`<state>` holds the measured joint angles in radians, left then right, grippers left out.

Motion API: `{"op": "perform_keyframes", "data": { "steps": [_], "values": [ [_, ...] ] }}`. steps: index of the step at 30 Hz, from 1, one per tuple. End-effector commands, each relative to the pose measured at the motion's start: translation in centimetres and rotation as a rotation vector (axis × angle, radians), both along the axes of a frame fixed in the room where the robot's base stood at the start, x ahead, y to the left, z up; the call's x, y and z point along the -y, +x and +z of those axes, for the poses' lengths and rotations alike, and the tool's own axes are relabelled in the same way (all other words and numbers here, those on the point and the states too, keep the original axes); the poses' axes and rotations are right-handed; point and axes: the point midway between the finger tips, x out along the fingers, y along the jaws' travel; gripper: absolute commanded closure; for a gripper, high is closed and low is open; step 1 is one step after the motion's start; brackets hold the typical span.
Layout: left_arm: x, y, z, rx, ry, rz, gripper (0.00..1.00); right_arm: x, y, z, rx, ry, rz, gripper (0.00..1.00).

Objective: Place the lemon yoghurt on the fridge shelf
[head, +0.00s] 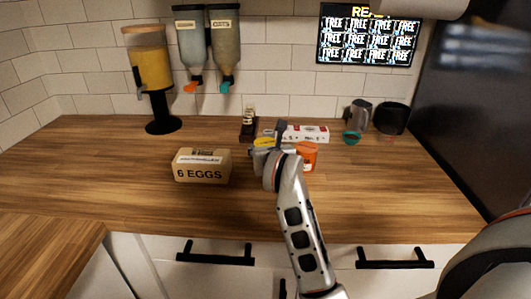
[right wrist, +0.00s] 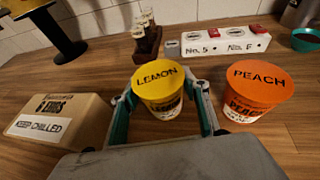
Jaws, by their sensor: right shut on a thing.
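The lemon yoghurt (right wrist: 160,88) is a tub with a yellow lid reading LEMON, standing upright on the wooden counter. In the head view its yellow lid (head: 264,142) shows just behind my right wrist. My right gripper (right wrist: 167,112) has a finger on each side of the tub and is shut on it. In the head view my right gripper (head: 268,155) is partly hidden by its own wrist. My left gripper is not in view. No fridge shelf can be made out.
An orange peach tub (right wrist: 256,90) stands close to the right of the lemon tub. An egg box (head: 202,166) stands to the left. A white box (head: 307,134) and a dark rack (right wrist: 146,43) stand behind. The front left counter (head: 90,190) is clear.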

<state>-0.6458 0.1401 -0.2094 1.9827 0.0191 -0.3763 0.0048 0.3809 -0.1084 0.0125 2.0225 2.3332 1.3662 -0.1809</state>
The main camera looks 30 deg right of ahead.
Motion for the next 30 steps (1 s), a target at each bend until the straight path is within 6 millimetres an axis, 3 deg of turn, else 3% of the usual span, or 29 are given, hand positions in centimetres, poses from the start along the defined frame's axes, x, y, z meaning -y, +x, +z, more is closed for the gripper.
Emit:
{"op": "perform_keyframes", "data": {
  "steps": [3, 15, 16, 18, 30],
  "values": [
    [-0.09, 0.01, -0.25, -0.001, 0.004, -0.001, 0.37, 0.00, 0.00, -0.91, 0.001, -0.001, 0.000, 0.83],
    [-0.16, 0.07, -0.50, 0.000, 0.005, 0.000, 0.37, 0.02, 0.00, -1.30, 0.002, -0.002, 0.000, 0.83],
    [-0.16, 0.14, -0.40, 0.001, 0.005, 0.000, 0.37, 0.01, -0.01, -1.29, 0.001, 0.000, 0.000, 0.50],
    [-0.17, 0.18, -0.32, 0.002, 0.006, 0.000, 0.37, 0.01, 0.00, -1.19, 0.001, 0.000, 0.000, 0.38],
    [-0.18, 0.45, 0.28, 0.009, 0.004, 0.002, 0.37, 0.00, 0.00, -0.66, 0.002, 0.000, 0.000, 0.38]
  ]
}}
